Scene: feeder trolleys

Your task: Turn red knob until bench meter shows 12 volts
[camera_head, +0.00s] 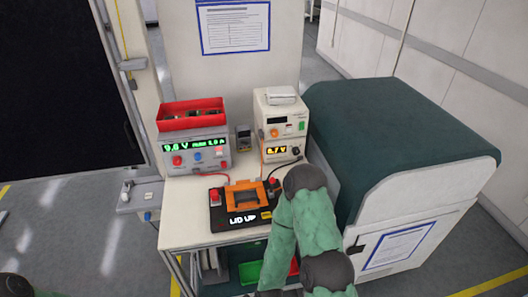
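A grey power supply (194,166) stands at the back left of the bench, with a green lit readout that seems to give volts and a "max" current; the digits are too small to be sure. The red knob (176,160) is at the left of its front panel, beside a blue knob (198,156). My green right arm reaches up from the bottom in front of the bench's right side. Neither gripper shows, and nothing touches the red knob.
A black fixture (217,222) with an orange clamp and lit "LID UP" text sits at the bench front. A red tray (191,114) rests on the supply. A small handheld meter (243,138) stands between the instruments. A large green-topped cabinet (395,140) stands close on the right.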

